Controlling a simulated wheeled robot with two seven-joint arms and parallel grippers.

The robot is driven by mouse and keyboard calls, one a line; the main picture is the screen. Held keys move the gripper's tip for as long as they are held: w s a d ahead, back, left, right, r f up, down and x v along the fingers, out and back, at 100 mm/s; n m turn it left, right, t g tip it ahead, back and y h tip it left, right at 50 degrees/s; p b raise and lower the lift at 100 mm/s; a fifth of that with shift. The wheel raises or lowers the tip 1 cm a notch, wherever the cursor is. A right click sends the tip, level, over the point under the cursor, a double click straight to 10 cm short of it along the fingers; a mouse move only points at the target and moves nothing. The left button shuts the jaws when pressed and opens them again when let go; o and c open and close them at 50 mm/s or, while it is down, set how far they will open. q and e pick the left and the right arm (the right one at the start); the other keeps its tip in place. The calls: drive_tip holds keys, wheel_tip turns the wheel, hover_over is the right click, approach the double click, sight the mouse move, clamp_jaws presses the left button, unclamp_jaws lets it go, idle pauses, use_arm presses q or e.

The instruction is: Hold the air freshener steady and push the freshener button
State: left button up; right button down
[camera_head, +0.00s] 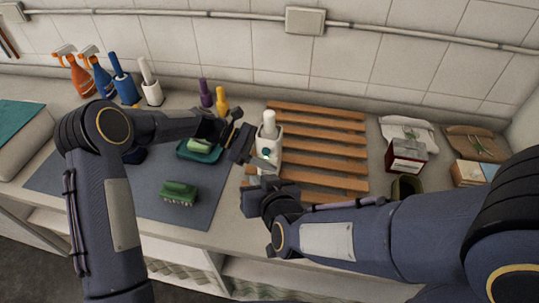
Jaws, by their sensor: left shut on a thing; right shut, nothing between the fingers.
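The air freshener (269,132) is white with a rounded top and stands upright at the left edge of the wooden slatted rack. A small teal spot, seemingly its button, shows on its front. My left gripper (262,158) reaches in from the left and is shut on the air freshener's body; its fingers partly cover the front. My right gripper (264,180) is shut and empty just below and in front of the freshener, close to its lower front. Whether the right fingertips touch it I cannot tell.
The wooden rack (325,154) extends to the right. A green brush (179,192) and a teal dish with a sponge (199,149) lie on the grey mat (150,204). Spray bottles (80,78) stand back left. Boxes (406,155) and a dark cup (406,187) stand right.

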use_arm(q)
drive_tip(key=o, duration=1.3)
